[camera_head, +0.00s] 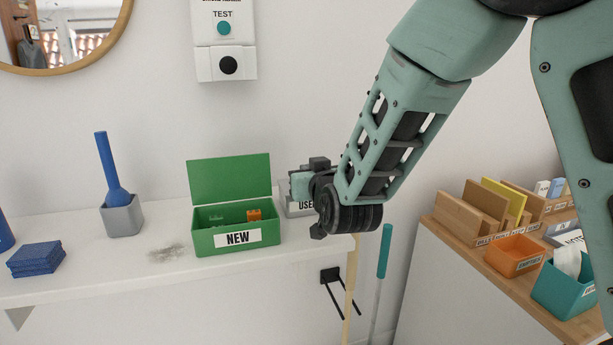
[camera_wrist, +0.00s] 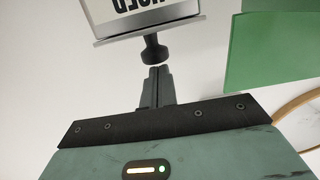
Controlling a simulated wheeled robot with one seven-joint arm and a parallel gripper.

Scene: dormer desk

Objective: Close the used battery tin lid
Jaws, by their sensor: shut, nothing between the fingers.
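The used battery tin (camera_head: 302,208) is grey with a white "USED" label and stands right of the green tin, mostly hidden behind my arm in the head view. In the wrist view its label (camera_wrist: 135,14) appears upside down. The grey lid (camera_wrist: 182,28) shows edge-on along the label, with a dark knob (camera_wrist: 154,50) standing out from it. The lid looks about flat over the tin; I cannot tell if a gap remains. My gripper (camera_wrist: 158,72) is shut and empty, its fingertips at the knob's end, touching or almost touching.
The green "NEW" tin (camera_head: 205,241) stands close by on the white shelf (camera_head: 150,276), its lid (camera_head: 230,178) raised. A blue-handled brush (camera_head: 107,165) in a grey cup and blue coasters (camera_head: 36,258) are further left. A wooden organiser (camera_head: 462,216) stands at right.

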